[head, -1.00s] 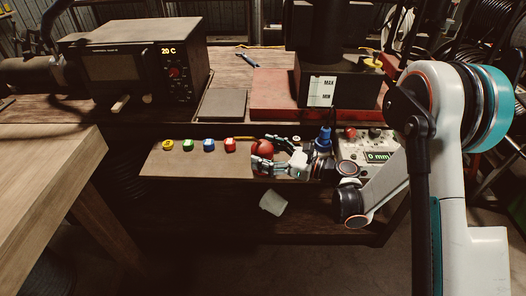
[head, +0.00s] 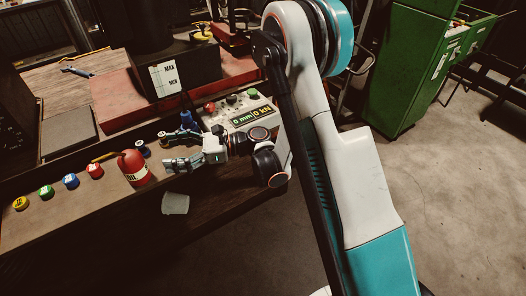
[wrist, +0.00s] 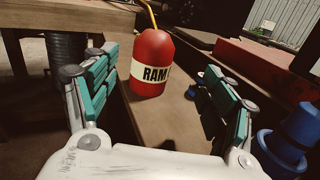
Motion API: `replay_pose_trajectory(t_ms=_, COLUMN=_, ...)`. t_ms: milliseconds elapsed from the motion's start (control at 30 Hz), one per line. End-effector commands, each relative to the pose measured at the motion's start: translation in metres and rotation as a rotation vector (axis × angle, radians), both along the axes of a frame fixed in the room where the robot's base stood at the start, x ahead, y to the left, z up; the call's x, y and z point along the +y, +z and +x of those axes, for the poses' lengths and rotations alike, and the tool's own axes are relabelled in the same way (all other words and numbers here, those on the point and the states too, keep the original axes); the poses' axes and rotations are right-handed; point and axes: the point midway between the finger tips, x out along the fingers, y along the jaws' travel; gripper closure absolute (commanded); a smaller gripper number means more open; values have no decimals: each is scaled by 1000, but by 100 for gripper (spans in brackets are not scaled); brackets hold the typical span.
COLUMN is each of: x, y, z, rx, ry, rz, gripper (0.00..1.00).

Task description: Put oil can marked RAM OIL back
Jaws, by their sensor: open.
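The red oil can (head: 133,167) stands upright on the narrow front shelf, with a pale label band and a thin yellow spout. In the wrist view the oil can (wrist: 152,58) shows the letters RAM on its band, ahead of my fingers. My gripper (head: 168,151) is open and empty, just right of the can in the head view, its fingers pointing toward it. In the wrist view my gripper's teal-padded fingers (wrist: 165,85) are spread wide, with a gap between them and the can.
Yellow, green, blue and red caps (head: 70,181) line the shelf left of the can. A blue bottle (head: 188,121) and a control box (head: 243,113) stand close behind my gripper. A red base (head: 120,100) lies behind.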

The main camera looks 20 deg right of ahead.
Motion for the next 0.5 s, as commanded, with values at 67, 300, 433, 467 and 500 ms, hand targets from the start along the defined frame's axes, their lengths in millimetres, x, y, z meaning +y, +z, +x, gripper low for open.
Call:
replay_pose_trajectory(t_ms=67, x=-3, y=22, z=10, rx=31, ry=-46, rz=36, gripper=23)
replay_pose_trajectory(t_ms=300, x=-39, y=144, z=65, rx=275, ry=-329, rz=320, gripper=23)
replay_pose_trajectory(t_ms=433, x=-74, y=202, z=85, rx=445, ry=-478, rz=519, gripper=23)
replay_pose_trajectory(t_ms=467, x=-83, y=214, z=89, rx=486, ry=-510, rz=567, gripper=23)
replay_pose_trajectory(t_ms=500, x=-95, y=228, z=92, rx=542, ry=-551, rz=632, gripper=23)
